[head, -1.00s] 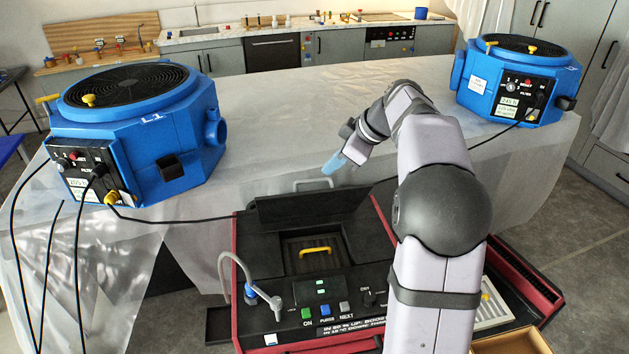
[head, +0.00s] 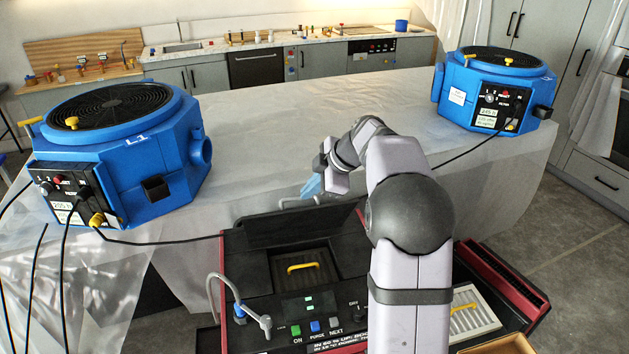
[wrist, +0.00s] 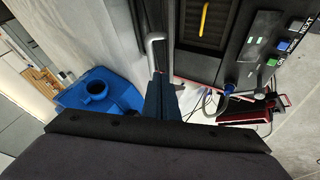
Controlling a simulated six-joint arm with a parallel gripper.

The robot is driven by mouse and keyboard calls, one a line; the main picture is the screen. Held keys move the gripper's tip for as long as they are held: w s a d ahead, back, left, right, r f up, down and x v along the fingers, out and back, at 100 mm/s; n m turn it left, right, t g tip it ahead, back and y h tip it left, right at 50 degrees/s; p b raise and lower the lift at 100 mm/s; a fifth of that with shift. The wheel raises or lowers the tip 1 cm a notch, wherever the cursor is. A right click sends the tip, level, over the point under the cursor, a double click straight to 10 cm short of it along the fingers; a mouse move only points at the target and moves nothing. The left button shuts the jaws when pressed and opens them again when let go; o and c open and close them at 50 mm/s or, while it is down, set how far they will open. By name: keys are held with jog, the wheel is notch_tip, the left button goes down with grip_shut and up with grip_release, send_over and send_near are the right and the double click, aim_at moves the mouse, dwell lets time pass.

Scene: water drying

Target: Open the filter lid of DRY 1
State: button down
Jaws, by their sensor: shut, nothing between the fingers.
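A red-and-black machine (head: 245,290) stands at the front, with a knob that seems marked DRY; I cannot read "DRY 1". Its black lid (head: 285,228) stands raised behind a recess that holds a filter with a yellow handle (head: 305,267). A metal bar handle (head: 296,202) shows at the lid's top edge; it also shows in the wrist view (wrist: 153,45). My gripper (head: 311,187) is shut and empty, with blue fingers, just above and behind the raised lid by the handle. In the wrist view my gripper (wrist: 160,84) is beside the handle; contact cannot be told.
Blue dryers stand on the plastic-covered surface: one marked L1 (head: 155,175) at left, another (head: 492,90) at right. Black cables (head: 165,240) run from them. A bent grey pipe (head: 222,278) rises at the machine's left. The covered surface's middle (head: 290,120) is clear.

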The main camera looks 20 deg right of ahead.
jog(key=shift+p+x, duration=1.05)
jog(key=shift+x, duration=1.7)
jog(key=w+d+r+p, duration=0.1)
jog(key=w+r+p, duration=0.1)
jog(key=w+p, duration=0.3)
jog(key=shift+w+r, duration=0.35)
jog(key=shift+w, duration=1.7)
jog(key=shift+d, duration=0.15)
jog(key=s+d+r+p, duration=0.2)
jog(key=d+r+p, duration=0.1)
jog(key=r, duration=0.6)
jog(key=shift+d+p, duration=0.2)
jog(key=shift+p, duration=0.3)
jog(key=shift+s+r, duration=0.1)
